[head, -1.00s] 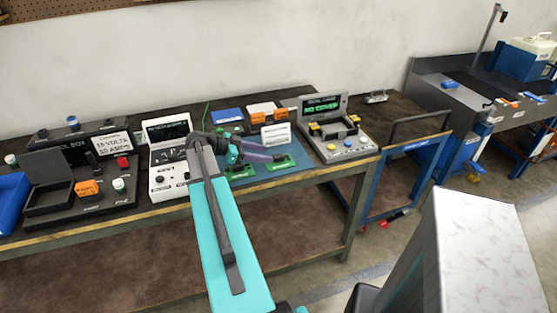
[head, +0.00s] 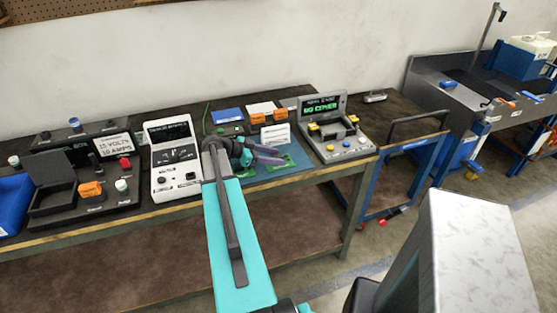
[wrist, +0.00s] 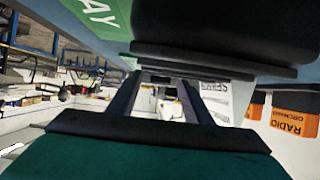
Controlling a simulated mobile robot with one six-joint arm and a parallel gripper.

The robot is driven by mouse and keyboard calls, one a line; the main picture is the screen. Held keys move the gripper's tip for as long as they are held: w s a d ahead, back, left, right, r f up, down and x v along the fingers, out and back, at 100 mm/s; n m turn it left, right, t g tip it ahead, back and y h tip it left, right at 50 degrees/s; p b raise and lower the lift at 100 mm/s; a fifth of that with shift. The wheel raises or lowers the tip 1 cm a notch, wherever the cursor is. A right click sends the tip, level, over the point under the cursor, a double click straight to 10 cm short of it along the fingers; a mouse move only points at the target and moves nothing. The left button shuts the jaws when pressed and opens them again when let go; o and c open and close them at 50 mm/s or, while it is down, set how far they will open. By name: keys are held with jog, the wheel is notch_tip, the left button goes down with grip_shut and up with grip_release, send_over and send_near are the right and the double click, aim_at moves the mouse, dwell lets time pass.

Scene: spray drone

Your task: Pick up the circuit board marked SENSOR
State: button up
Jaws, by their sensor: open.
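Green circuit boards lie on the blue mat (head: 301,168) on the bench; one board (head: 288,160) shows beside my gripper and another is mostly hidden behind my arm. Their lettering is too small to read in the head view. My gripper (head: 268,156) is open and low over the mat, pointing right, close to the boards. In the wrist view a green board (wrist: 98,14) at the top left carries letters ending in "AY". The dark fingers fill much of the wrist view, with nothing seen held between them. I cannot make out which board is marked SENSOR.
A white card (head: 276,134) and orange-fronted boxes (head: 262,111) stand behind the gripper. A white meter (head: 174,160) is left of my arm, and a grey tester (head: 338,128) with a green display is to the right. A blue cart (head: 405,160) stands beyond the bench.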

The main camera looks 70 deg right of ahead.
dwell(0.3)
grip_shut()
jog(key=shift+r, duration=0.2)
jog(key=shift+r+b, duration=0.8)
jog(key=shift+r, duration=0.3)
jog(key=s+a+r+b, duration=0.1)
jog(key=s+a, duration=0.2)
jog(key=a, duration=0.3)
jog(key=s+a+r+b, duration=0.1)
jog(key=s+a, duration=0.1)
jog(key=a, duration=0.4)
jog(key=shift+s+a+r+b, duration=0.15)
jog(key=shift+s+r+b, duration=0.15)
jog(key=shift+s, duration=0.1)
jog(key=a+p, duration=0.1)
jog(key=p, duration=0.3)
jog(key=shift+s+r, duration=0.1)
jog(key=shift+s, duration=0.05)
jog(key=shift+p, duration=0.4)
